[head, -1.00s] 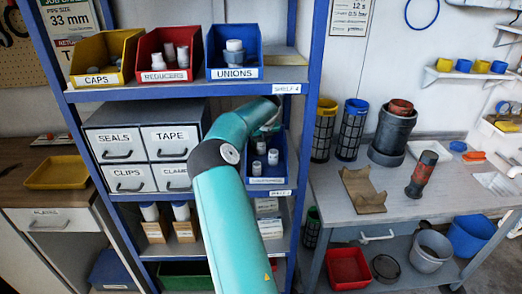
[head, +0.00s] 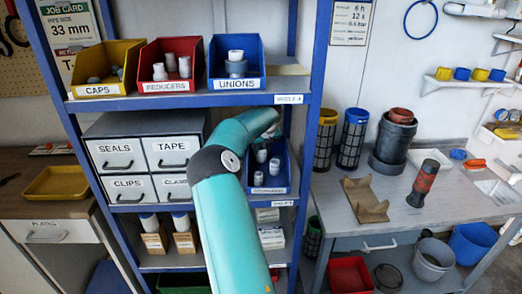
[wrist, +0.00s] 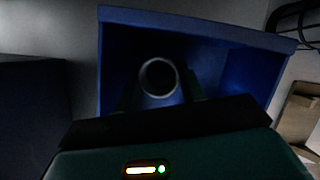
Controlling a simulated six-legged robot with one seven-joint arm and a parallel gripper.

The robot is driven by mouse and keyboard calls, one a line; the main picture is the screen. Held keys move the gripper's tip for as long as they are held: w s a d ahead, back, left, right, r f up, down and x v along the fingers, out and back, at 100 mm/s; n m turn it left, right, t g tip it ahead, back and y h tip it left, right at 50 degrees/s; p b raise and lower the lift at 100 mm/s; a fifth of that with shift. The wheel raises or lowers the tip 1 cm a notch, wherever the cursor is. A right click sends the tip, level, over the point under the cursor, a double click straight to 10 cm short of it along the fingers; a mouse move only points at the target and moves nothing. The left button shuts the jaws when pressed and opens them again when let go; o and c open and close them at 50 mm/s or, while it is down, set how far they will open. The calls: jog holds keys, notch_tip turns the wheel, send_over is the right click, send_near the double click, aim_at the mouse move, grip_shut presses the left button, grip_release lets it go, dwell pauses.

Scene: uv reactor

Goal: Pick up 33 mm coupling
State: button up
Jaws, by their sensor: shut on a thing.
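A blue bin (head: 281,182) stands on the middle shelf, with a label too small to read surely and pale grey couplings (head: 274,166) inside. The bin also fills much of the wrist view (wrist: 200,18), dark and shadowed. There, a grey round-ended coupling (wrist: 158,77) sits between the dark fingers of my gripper (wrist: 159,98), which is shut on it in front of the bin's interior. I cannot tell whether it is clear of the bin floor. In the head view my arm hides the gripper's fingers. The job card reads pipe size 33 mm.
Above are bins of caps (head: 103,88), reducers (head: 171,84) and unions (head: 236,80). Grey drawers (head: 146,151) stand left of my arm. A workbench (head: 440,215) at the right holds filter cylinders, a brown cradle and a red-and-grey cylinder.

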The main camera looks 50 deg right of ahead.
jog(key=shift+r, duration=0.3)
dwell(0.4)
